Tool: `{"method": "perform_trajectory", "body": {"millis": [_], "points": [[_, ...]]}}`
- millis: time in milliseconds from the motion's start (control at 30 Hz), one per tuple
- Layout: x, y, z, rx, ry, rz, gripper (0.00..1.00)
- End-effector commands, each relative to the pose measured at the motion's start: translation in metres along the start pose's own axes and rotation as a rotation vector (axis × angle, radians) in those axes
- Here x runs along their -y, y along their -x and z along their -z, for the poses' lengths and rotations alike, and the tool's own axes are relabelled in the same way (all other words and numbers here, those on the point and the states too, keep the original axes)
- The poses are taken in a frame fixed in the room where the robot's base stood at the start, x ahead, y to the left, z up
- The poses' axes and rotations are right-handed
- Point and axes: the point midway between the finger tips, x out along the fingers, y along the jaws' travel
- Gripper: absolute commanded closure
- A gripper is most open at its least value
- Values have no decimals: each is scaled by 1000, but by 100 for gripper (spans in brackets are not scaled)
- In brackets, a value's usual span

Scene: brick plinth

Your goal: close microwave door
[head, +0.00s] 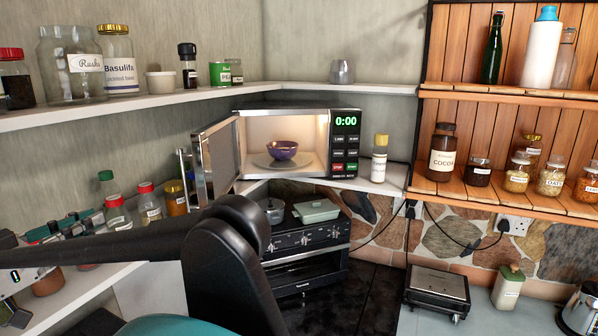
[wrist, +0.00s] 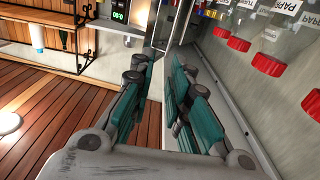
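The microwave (head: 345,150) stands in the corner on a white shelf, its display lit green. Its door (head: 216,160) is swung open to the left, and a handle (head: 188,178) shows on the door's outer side. A purple bowl (head: 283,150) sits on the plate inside. My gripper (wrist: 160,75) has its teal-padded fingers apart, with nothing clearly held between them. In the head view it seems to be at the left, beyond my dark arm and apart from the door. In the wrist view the door (wrist: 172,25) appears ahead of the fingers.
Red-capped jars (head: 146,200) stand on the lower left shelf, close to my gripper; red caps (wrist: 268,64) also show at right in the wrist view. A toaster oven (head: 305,240) is below the microwave. Jars line the upper shelf (head: 180,98). Space before the microwave opening looks clear.

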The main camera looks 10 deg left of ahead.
Motion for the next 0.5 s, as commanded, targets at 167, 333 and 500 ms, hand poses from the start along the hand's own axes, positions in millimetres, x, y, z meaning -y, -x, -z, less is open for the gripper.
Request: {"method": "perform_trajectory", "body": {"millis": [167,333,500], "points": [[0,6,0,0,0,-1,84],[0,6,0,0,0,-1,84],[1,2,1,0,37,2,100]]}}
